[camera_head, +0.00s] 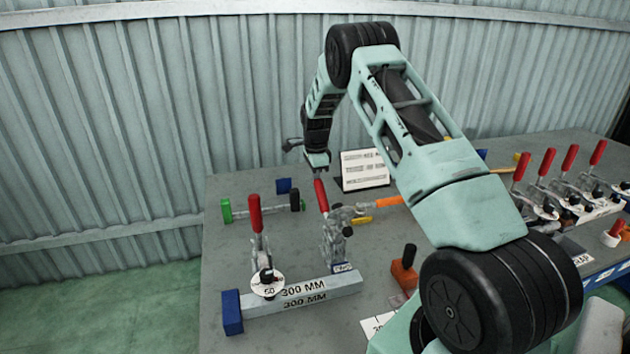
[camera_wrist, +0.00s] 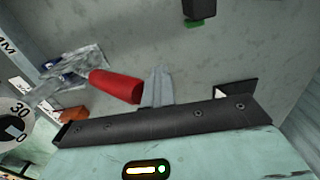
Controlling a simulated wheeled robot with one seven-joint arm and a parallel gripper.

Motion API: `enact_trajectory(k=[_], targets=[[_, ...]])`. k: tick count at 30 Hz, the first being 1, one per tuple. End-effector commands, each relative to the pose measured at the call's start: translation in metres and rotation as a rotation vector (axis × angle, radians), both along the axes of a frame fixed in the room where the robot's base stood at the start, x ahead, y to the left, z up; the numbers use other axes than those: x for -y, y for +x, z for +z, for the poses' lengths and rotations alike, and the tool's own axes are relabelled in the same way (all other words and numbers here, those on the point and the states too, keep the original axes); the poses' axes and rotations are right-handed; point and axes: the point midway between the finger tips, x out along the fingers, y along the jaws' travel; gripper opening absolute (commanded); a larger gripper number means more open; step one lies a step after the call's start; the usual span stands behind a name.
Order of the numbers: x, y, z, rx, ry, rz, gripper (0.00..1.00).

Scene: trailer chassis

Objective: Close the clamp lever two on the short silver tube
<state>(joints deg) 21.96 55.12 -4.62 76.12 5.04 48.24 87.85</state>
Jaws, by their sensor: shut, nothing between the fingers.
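The short silver tube (camera_head: 330,289), marked 300 MM, lies on the table with two clamps on it. The left clamp has an upright red lever (camera_head: 255,213). The right clamp (camera_head: 334,240) also has a raised red lever (camera_head: 321,195), tilted slightly left. I see no number naming either lever. My gripper (camera_head: 318,174) is just above the right lever's tip. In the wrist view, its shut, empty grey fingers (camera_wrist: 157,88) are right beside the end of a red lever handle (camera_wrist: 116,87). I cannot tell whether they touch it.
A blue block (camera_head: 232,312) caps the tube's left end. A white sign (camera_head: 364,170), a green-ended bar (camera_head: 227,210) and an orange block (camera_head: 404,272) are nearby. Several red-levered clamps (camera_head: 548,164) stand at the right. A corrugated wall (camera_head: 150,110) stands behind.

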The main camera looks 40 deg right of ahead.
Motion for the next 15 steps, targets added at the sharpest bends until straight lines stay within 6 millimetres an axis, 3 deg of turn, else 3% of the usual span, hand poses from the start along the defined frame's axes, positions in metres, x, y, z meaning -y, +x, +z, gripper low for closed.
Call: enact_trajectory(k=[3,15], targets=[[-0.005,-0.011,0.001,-0.023,0.01,0.0,0.0],[-0.011,-0.022,0.019,-0.015,0.007,0.0,0.0]])
